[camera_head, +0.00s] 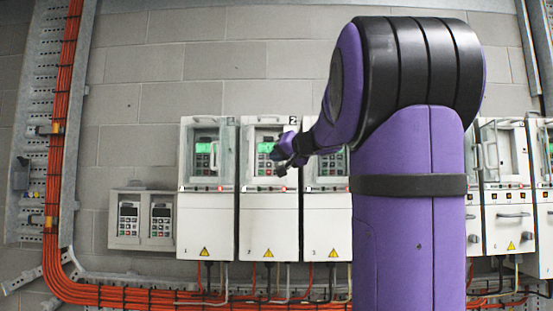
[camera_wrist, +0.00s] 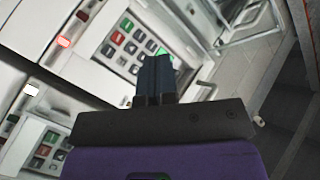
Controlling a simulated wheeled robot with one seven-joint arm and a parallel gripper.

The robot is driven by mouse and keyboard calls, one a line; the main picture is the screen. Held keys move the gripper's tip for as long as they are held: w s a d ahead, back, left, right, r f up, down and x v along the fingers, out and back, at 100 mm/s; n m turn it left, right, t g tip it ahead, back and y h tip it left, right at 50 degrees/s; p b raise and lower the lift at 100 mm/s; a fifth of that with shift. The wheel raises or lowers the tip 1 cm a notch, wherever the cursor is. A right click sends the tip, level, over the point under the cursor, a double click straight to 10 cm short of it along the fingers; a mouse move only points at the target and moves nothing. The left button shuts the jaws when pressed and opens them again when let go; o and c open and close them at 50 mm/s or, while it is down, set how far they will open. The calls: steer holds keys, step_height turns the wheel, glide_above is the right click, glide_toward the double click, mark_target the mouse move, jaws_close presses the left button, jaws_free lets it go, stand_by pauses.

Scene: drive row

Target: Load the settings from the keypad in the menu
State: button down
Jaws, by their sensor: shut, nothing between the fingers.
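A row of white drives stands on the wall in the head view. The second drive (camera_head: 268,225) has a keypad (camera_head: 264,160) with a green-lit screen and small buttons in its upper part. My gripper (camera_head: 283,166) is in front of that keypad's right side in the head view and hides part of it. In the wrist view, the shut, empty fingers (camera_wrist: 153,65) point at a keypad (camera_wrist: 122,46) with grey, red and green buttons. They cover part of its green screen (camera_wrist: 163,50). I cannot tell whether the fingertips touch it. The screen text is too small to read.
Drive 1 (camera_head: 207,225) and drive 3 (camera_head: 326,225) stand on either side. Two more keypads (camera_head: 129,217) (camera_head: 161,219) sit in a low box at left. Orange cables (camera_head: 64,110) run down and along the bottom. My arm hides part of the row at right.

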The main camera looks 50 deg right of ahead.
steer(key=w+d, duration=0.5)
steer(key=shift+d, duration=0.4)
steer(key=shift+w+d, duration=0.1)
stand_by(1.9)
steer(key=shift+w+d, duration=0.15)
steer(key=shift+d, duration=0.05)
steer(key=shift+w+d, duration=0.25)
steer(key=shift+d, duration=0.05)
stand_by(0.9)
steer(key=shift+a, duration=0.1)
steer(key=shift+s+a, duration=0.55)
stand_by(0.4)
